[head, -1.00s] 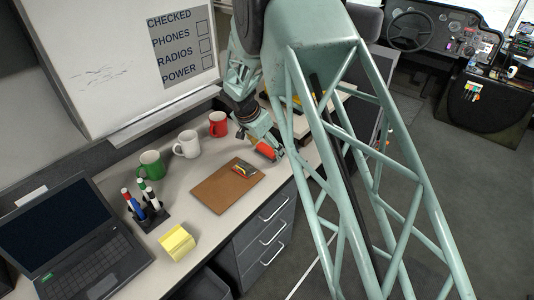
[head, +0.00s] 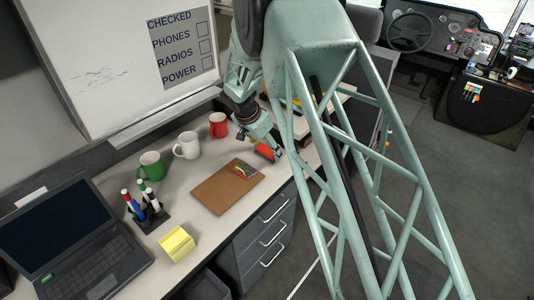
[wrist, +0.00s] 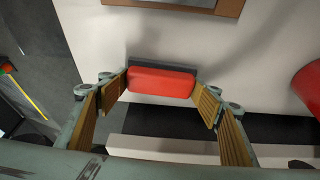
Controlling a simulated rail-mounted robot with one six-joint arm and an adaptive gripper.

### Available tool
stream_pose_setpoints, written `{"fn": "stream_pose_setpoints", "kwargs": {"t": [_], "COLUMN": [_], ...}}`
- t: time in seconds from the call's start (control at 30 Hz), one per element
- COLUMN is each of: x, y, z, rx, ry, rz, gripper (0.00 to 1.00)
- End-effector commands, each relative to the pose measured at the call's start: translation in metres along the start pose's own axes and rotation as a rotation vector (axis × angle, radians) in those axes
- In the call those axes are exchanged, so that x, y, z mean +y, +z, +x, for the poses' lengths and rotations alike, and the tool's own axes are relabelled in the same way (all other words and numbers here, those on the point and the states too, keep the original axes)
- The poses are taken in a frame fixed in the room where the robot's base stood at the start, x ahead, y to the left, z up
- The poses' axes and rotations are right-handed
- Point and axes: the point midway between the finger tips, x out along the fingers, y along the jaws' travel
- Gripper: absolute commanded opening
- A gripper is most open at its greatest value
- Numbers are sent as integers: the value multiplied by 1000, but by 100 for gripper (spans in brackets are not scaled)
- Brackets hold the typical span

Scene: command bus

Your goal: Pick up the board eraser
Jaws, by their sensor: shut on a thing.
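The board eraser (head: 264,152), red with a dark felt side, is at the right end of the desk, beyond the clipboard. My gripper (head: 266,149) is at it and partly covers it in the head view. In the wrist view the eraser (wrist: 162,84) lies crosswise between the ribbed pads of my gripper (wrist: 162,92), which is shut on its two ends. The eraser is at or close to the desk top; I cannot tell whether it touches it.
A brown clipboard (head: 222,192) lies beside the eraser. Red (head: 218,126), white (head: 187,146) and green (head: 151,166) mugs stand behind. A marker holder (head: 150,218), yellow notes (head: 177,243) and a laptop (head: 75,245) are further left. Drawers (head: 266,235) are below the desk edge.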

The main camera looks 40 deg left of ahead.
Motion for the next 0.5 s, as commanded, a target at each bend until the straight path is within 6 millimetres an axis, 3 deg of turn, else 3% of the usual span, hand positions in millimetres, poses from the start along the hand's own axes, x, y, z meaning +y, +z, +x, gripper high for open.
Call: {"fn": "stream_pose_setpoints", "kwargs": {"t": [0.27,0.5], "x": [0,0], "y": [-1,-7], "z": [-2,-16], "rx": [0,1], "ry": [0,-1], "rz": [0,0], "gripper": [49,49]}}
